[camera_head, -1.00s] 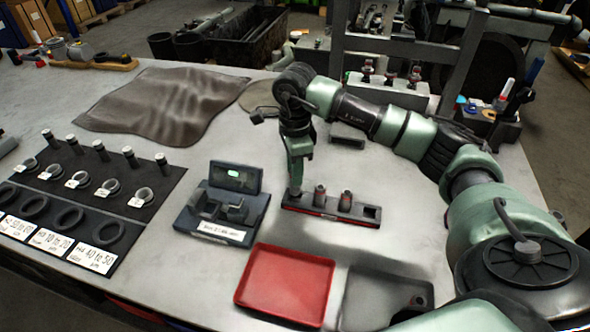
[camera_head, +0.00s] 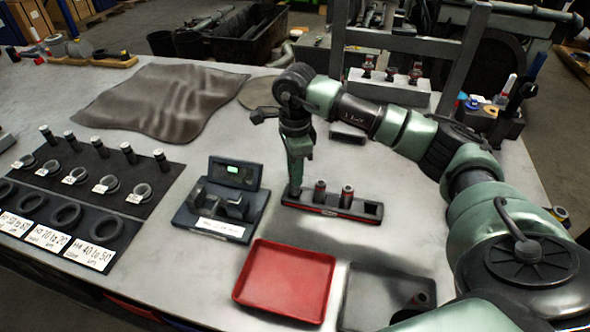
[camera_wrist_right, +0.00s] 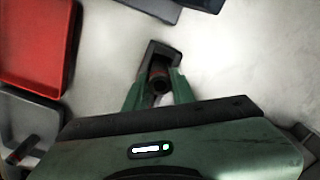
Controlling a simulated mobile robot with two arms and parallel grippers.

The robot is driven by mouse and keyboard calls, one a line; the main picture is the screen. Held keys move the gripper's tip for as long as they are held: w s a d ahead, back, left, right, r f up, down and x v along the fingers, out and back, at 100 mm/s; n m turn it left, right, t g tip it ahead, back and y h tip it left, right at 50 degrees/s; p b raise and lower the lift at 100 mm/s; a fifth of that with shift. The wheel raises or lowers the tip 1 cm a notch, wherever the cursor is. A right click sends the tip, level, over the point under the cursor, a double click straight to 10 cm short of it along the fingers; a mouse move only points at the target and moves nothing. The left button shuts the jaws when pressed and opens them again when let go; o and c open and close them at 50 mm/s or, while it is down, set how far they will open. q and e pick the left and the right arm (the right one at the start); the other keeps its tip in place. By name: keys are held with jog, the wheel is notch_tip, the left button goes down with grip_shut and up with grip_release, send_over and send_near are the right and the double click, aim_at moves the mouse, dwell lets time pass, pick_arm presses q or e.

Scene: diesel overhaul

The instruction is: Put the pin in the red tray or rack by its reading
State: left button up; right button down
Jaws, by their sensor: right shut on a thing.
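My right gripper (camera_head: 296,190) points down at the left end of the dark rack with a red front edge (camera_head: 330,211). It is shut on a pin (camera_wrist_right: 160,80), whose end shows between the fingers in the right wrist view. I cannot tell how deep the pin sits in the rack. Two more pins (camera_head: 319,190) (camera_head: 346,196) stand upright in the rack, and its right socket is empty. The red tray (camera_head: 285,281) is empty. The gauge (camera_head: 222,200) has a lit green display, too small to read. My left gripper is out of view.
A grey tray (camera_head: 372,300) beside the red tray holds a dark cylindrical piece (camera_head: 420,299). A dark mat (camera_head: 100,185) with rings, pins and range labels lies at left. A brown cloth (camera_head: 165,100) lies behind. The table between cloth and gauge is clear.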

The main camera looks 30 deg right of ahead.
dwell(0.4)
jog(key=shift+f+b, duration=0.5)
jog(key=shift+f, duration=0.05)
jog(key=shift+f+b, duration=0.45)
dwell(0.3)
jog(key=c, duration=0.7)
grip_release()
jog(key=shift+r, duration=0.1)
jog(key=shift+r+p, duration=2.5)
jog(key=shift+r, duration=1.45)
